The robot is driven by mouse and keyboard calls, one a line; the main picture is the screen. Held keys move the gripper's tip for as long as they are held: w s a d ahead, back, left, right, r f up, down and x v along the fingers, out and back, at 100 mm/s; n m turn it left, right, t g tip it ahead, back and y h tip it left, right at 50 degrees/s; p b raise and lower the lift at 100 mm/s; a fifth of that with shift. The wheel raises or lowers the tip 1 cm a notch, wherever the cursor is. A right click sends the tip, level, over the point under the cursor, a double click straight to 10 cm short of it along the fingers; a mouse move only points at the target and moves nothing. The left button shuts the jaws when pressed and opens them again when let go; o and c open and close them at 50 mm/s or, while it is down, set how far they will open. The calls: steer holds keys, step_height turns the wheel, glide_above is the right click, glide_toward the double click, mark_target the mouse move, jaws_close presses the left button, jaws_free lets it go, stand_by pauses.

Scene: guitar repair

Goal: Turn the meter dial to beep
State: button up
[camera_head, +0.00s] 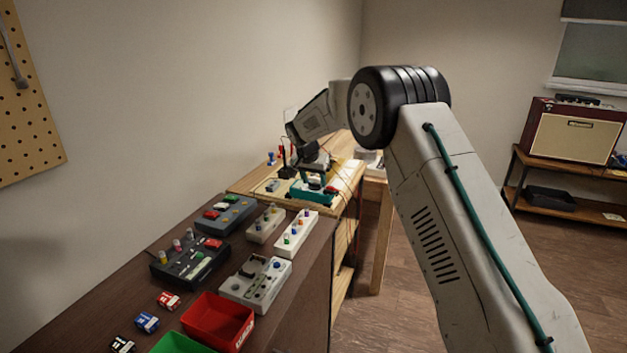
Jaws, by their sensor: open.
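My gripper (313,182) is small in the head view, at the end of my arm over the far wooden bench. It is open and points down at the bench top. Teal and dark parts show at and around the fingertips; I cannot tell clearly which belong to the gripper and which to a meter beneath. No dial or pointer can be made out, so its setting is not readable. The gripper and wrist hide part of that spot. Whether the fingers touch anything cannot be told.
The wooden bench (349,179) holds small parts and thin wires near my gripper. On the nearer dark bench (145,306) are several effect pedals, a red bin (217,322) and a green bin (182,344). A wall stands at left.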

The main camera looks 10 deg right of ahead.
steer(key=c, duration=0.7)
steer(key=shift+n, duration=0.3)
steer(key=n, duration=0.1)
steer(key=n+y, duration=0.1)
steer(key=shift+s+d+n, duration=0.1)
steer(key=shift+d+n, duration=0.1)
steer(key=shift+n, duration=0.2)
steer(key=n+y, duration=0.1)
steer(key=n, duration=0.2)
steer(key=shift+d+n+t+y, duration=0.1)
steer(key=shift+n+t+y, duration=0.2)
steer(key=shift+t+y, duration=0.1)
steer(key=n, duration=0.2)
steer(key=n+y, duration=0.1)
steer(key=n, duration=0.1)
steer(key=shift+d+y, duration=0.2)
steer(key=shift+y, duration=0.1)
steer(key=shift+n+g+y, duration=0.3)
steer(key=shift+n+y, duration=0.1)
steer(key=shift+n, duration=0.9)
